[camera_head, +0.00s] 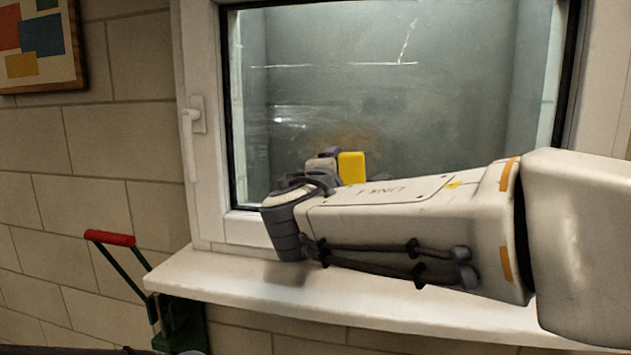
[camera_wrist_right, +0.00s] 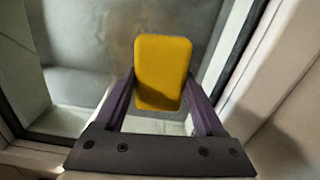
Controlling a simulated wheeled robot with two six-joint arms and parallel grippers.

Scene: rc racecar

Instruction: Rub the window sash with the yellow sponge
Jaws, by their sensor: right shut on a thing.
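The yellow sponge (camera_head: 352,167) shows in front of the lower part of the window glass, just above my right arm. My right gripper (camera_wrist_right: 160,95) is shut on the yellow sponge (camera_wrist_right: 163,70), with one purple finger on each side of it. In the head view my right arm hides most of that gripper. The white window sash (camera_head: 207,150) frames the dark glass, with a handle (camera_head: 193,115) on its left side. I cannot tell whether the sponge touches the window. My left gripper is not in view.
A white sill (camera_head: 215,285) runs below the window, under my right arm. A green object with a red handle (camera_head: 110,238) stands at the lower left. A colourful framed picture (camera_head: 40,45) hangs on the block wall at the upper left.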

